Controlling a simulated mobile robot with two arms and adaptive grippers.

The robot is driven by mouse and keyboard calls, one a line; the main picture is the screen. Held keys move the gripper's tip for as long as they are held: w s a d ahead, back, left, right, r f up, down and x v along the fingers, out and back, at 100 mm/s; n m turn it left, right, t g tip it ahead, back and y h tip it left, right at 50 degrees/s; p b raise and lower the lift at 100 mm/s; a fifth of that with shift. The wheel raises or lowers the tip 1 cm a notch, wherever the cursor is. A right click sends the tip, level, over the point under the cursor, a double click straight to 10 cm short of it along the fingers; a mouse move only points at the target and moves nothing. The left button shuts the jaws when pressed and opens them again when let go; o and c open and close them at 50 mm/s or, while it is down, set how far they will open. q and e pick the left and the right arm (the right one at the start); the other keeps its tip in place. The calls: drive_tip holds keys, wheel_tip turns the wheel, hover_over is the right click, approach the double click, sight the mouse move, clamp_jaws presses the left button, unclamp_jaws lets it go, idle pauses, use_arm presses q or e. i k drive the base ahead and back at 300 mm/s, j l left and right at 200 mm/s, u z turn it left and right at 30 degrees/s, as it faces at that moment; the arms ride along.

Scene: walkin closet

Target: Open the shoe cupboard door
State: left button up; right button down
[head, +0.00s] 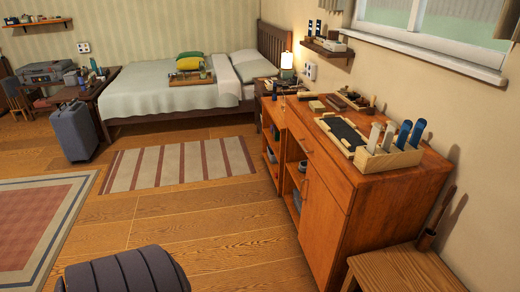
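An orange-brown wooden cupboard (385,212) stands against the right wall, and it looks like the shoe cupboard. Its front faces left and is seen at a steep angle. A door (322,232) is on its near part and looks shut. A thin upright handle (305,186) shows near the door's far edge. A drawer front (320,172) lies above the door. Open shelves (291,180) with some dark items inside are farther along the front. Neither of my grippers shows in the head view.
A low wooden bench (405,272) stands close by the cupboard's near side. A dark ribbed rounded object (125,272) is at the bottom edge. A light holder (385,160) with blue and white items stands on the cupboard top. Wooden floor (215,215) left of the cupboard is clear.

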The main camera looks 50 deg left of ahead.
sight(323, 225)
drive_tip(key=u, duration=1.15)
drive_tip(key=i+j+z, duration=0.35)
drive_tip(key=i+j, duration=0.25)
drive_tip(key=i+j+z, duration=0.35)
drive_tip(key=i+j, duration=0.35)
drive_tip(key=j, duration=0.1)
